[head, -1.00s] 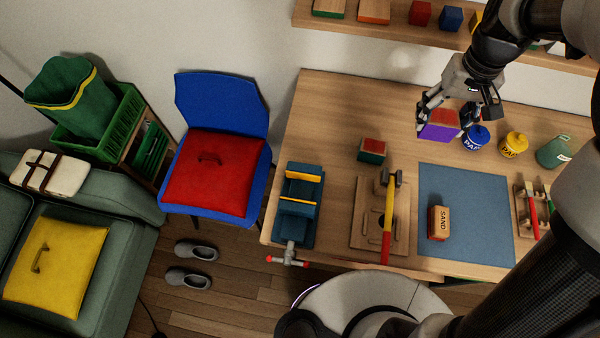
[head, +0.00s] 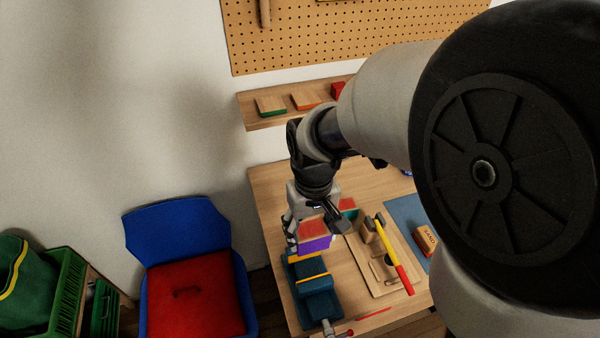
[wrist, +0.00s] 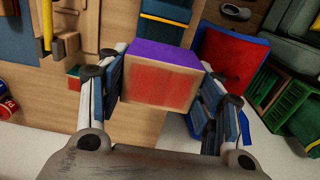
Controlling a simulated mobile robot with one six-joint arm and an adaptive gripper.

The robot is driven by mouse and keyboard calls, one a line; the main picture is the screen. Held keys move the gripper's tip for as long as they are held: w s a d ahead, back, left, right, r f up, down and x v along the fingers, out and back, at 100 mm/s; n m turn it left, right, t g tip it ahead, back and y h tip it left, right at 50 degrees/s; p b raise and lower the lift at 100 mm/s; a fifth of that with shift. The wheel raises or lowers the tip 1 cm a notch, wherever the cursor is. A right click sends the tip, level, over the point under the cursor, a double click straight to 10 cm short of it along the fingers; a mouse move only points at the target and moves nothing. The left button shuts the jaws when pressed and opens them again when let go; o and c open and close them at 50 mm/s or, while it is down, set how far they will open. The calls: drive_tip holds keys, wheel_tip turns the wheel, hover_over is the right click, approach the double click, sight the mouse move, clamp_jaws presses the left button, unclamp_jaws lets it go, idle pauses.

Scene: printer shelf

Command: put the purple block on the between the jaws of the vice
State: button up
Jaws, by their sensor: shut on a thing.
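My gripper (head: 316,228) is shut on the purple block (head: 316,244), which has a purple side and a red-and-wood face. In the wrist view the purple block (wrist: 160,86) sits between the two fingers. The vice (head: 318,285) is dark teal with yellow jaw strips and stands at the table's left front edge. In the head view the block appears just behind the vice and partly covers its rear end; its height above the vice is hard to tell. The vice also shows at the top of the wrist view (wrist: 163,28), beyond the block.
A red-and-green block (head: 349,207) sits close to the right of my gripper. A hammer (head: 393,255) lies on a wooden board (head: 366,268) right of the vice. A sanding block (head: 425,238) is farther right. A blue chair (head: 180,230) with a red cushion stands left of the table.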

wheel_tip(320, 180, down, 15)
drive_tip(key=b, duration=0.4)
drive_tip(key=shift+r, duration=0.1)
drive_tip(key=shift+f+b, duration=0.2)
drive_tip(key=shift+b, duration=0.1)
drive_tip(key=o, duration=1.1)
drive_tip(key=shift+r, duration=0.1)
